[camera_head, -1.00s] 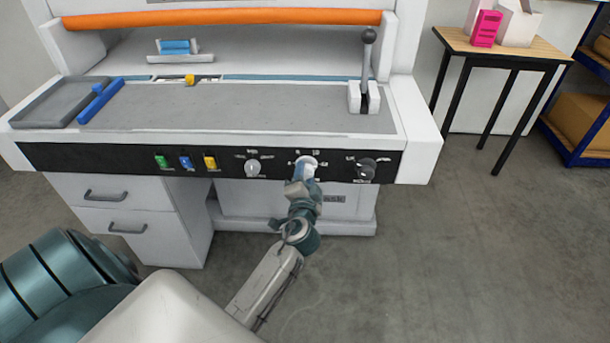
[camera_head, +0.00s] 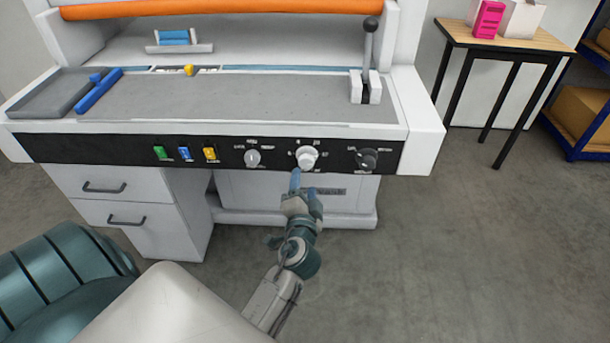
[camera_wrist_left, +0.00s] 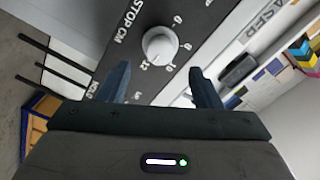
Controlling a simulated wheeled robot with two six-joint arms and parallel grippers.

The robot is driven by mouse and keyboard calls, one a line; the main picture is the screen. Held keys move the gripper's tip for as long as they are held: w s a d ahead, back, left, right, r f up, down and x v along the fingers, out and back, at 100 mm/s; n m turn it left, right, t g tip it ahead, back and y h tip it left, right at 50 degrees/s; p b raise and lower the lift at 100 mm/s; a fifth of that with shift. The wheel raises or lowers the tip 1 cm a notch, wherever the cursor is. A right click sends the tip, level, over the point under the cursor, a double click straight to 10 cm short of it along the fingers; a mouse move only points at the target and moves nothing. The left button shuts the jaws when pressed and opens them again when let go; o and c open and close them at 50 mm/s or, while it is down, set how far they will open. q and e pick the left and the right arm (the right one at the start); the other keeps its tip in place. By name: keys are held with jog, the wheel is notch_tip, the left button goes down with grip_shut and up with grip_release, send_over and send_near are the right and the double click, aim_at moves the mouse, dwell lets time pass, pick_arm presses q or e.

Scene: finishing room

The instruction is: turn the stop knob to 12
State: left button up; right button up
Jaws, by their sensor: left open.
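The stop knob (camera_head: 307,157) is a white round dial on the black front panel. In the left wrist view the stop knob (camera_wrist_left: 160,44) sits beside the lettering "STOP CM", with numbers including 6, 8, 10 and 12 around it. I cannot clearly tell which number its pointer marks. My left gripper (camera_head: 304,185) is just below and in front of the knob, apart from it. In the left wrist view its two blue fingers (camera_wrist_left: 159,76) are spread wide and empty, with the knob beyond the gap between them. My right gripper is not seen.
Another knob (camera_head: 252,158) is left of the stop knob and a dark knob (camera_head: 368,159) is right of it. Green, blue and yellow switches (camera_head: 184,154) sit further left. A lever (camera_head: 369,60) stands on the bed above. Floor right of my arm is clear.

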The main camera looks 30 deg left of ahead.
pick_arm(q)
jog(key=shift+v, duration=1.65)
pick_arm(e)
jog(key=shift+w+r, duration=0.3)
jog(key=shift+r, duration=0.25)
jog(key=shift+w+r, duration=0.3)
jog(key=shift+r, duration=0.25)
